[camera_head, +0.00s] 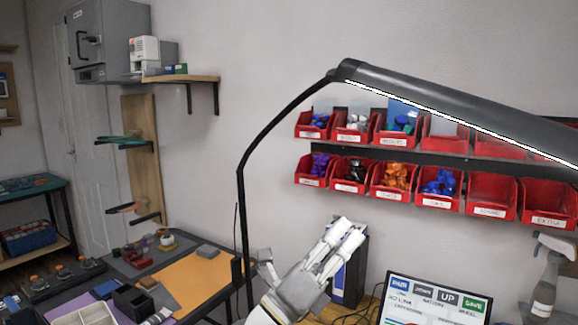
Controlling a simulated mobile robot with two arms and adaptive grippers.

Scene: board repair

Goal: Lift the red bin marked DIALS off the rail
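Two rows of red bins hang on dark rails on the wall. Their small white labels are too blurred for me to tell which bin reads DIALS. In the lower row, bins hold purple parts (309,181), dark parts (346,187), orange parts (390,195) and blue parts (431,202); the bins to their right look empty, such as the end one (547,221). My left gripper (348,228) is raised below the lower row, pointing up and right, apart from the bins. Its fingers look close together, but their opening is unclear. My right gripper is not in view.
A black lamp arm (450,105) crosses in front of the upper row. A monitor (433,300) stands below the bins, with a grey spray-like tool (546,280) to its right. A blue-and-black box (350,272) is behind my gripper. An orange mat (195,283) lies left.

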